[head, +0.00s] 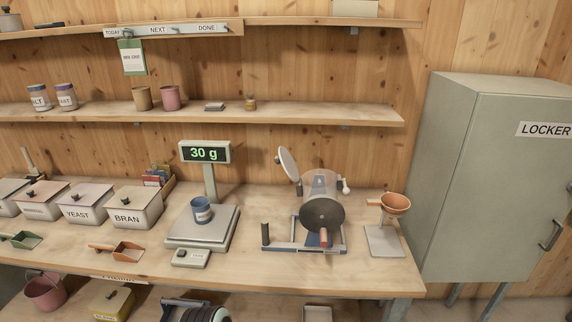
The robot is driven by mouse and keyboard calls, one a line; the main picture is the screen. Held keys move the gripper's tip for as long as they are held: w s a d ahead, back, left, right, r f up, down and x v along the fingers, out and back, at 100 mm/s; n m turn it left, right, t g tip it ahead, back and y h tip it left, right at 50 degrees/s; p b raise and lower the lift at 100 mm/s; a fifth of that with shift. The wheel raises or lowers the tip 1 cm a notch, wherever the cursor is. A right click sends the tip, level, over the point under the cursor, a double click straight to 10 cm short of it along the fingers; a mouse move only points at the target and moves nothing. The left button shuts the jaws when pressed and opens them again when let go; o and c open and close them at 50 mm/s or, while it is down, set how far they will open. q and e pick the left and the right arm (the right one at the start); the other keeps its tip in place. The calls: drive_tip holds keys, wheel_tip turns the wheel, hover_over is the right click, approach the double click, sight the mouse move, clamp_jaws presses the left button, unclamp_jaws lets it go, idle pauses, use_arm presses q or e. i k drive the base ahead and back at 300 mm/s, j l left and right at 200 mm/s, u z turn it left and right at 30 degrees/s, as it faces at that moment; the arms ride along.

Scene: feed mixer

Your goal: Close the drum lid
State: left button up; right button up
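The mixer's clear drum (321,184) sits in a metal frame (300,247) on the bench, right of centre. A pale round drum lid (288,164) stands tilted up at the drum's upper left, swung away from it. A dark disc (322,215) with a reddish handle (324,238) is at the drum's near side. A pale knob (346,186) sticks out at its right. Neither of my grippers is in view.
Left of the mixer stand a scale (203,227) with a blue cup (201,210) on it and a display (205,152) reading 30 g. An orange funnel (396,204) on a stand is close on the right. A grey locker (480,180) is farther right.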

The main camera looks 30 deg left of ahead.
sight(285, 158)
drive_tip(key=k+j, duration=0.15)
drive_tip(key=j, duration=0.25)
drive_tip(key=k+j+z, duration=0.1)
drive_tip(key=j, duration=0.35)
drive_tip(key=k+j, duration=0.15)
drive_tip(key=j, duration=0.25)
drive_tip(key=k+j+z, duration=0.1)
drive_tip(key=j, duration=0.3)
drive_tip(key=k+j, duration=0.2)
drive_tip(key=j, duration=0.2)
drive_tip(key=z, duration=0.05)
